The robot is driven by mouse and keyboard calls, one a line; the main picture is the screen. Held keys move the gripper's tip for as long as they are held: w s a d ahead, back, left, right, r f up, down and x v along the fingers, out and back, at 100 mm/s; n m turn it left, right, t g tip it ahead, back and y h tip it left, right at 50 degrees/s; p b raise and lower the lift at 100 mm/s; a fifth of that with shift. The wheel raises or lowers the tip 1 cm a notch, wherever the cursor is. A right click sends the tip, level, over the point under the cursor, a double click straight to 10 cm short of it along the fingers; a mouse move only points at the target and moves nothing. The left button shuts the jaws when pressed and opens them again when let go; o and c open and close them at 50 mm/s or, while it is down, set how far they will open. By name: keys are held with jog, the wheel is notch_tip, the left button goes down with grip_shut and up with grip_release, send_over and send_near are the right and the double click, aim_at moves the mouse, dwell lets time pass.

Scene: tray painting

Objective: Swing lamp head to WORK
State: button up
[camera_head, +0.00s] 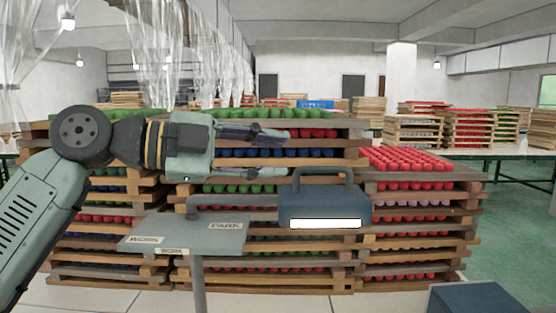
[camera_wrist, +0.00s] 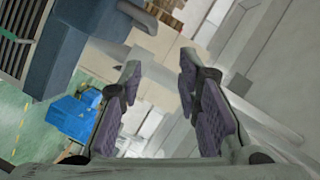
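The lamp head is a dark blue box (camera_head: 300,207) with a lit white panel on its front and an arched handle (camera_head: 322,171) on top. A grey arm (camera_head: 240,201) joins it to a pivot on a grey plate (camera_head: 200,236) marked WORK at the left and PARK at the right. The lamp head is off the plate's right side, nearer PARK. My gripper (camera_head: 286,152) points right, above and left of the handle, and looks clear of it. Its fingers stand apart and empty in the wrist view (camera_wrist: 159,72). A dark blue body, apparently the lamp head (camera_wrist: 75,42), fills the upper left there.
Stacked wooden trays (camera_head: 410,200) with red, green, blue and pink pieces stand behind the lamp. A grey post (camera_head: 198,285) carries the plate. A dark blue box (camera_head: 475,298) is at the lower right. Green floor shows clear at the right.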

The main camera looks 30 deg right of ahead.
aim_at(321, 167)
jog(key=shift+n+y, duration=0.3)
jog(key=p+x, duration=0.1)
jog(key=x, duration=0.2)
jog(key=w+p+x, duration=0.1)
jog(key=x, duration=0.2)
jog(key=f+p+x, duration=0.1)
jog(key=x, duration=0.3)
jog(key=shift+w+d, duration=0.15)
jog(key=shift+w, duration=0.05)
jog(key=shift+d+f, duration=0.15)
jog(key=shift+d, duration=0.25)
grip_shut()
